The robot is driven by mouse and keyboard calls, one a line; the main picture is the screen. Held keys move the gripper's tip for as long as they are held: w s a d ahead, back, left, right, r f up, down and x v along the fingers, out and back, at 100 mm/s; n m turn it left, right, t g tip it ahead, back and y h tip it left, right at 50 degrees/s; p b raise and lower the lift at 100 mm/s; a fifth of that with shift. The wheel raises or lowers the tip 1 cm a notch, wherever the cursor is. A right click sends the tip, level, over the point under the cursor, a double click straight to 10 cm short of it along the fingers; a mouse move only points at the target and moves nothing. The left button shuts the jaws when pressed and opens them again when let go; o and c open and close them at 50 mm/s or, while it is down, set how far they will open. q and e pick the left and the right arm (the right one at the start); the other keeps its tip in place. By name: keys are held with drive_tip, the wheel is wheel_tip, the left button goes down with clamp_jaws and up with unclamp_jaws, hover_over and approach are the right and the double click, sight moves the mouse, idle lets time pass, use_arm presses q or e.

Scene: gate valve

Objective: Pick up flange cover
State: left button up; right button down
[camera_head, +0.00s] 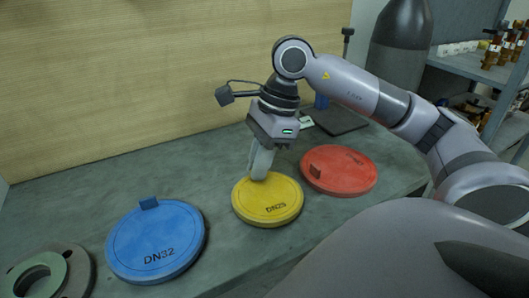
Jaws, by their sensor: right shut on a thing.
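Three round flange covers lie on the grey bench. The yellow cover (268,206), marked DN25, is in the middle. The blue cover (155,243), marked DN32, is at the front left with a small blue tab standing near its far edge. The red cover (345,172) is at the right with a small tab on its left side. My right gripper (260,175) points down at the far part of the yellow cover and is shut on its tab, which the fingers hide. I cannot tell whether the cover is clear of the bench. My left gripper is not in view.
A metal flange ring (80,262) with a green face lies at the front left corner. A wooden panel (150,70) closes off the back of the bench (130,185). A dark stand (338,121) is behind the red cover. Shelves (480,68) stand at the right.

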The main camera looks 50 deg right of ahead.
wheel_tip(320, 180, up, 20)
drive_tip(key=p, duration=0.6)
drive_tip(key=shift+p, duration=0.35)
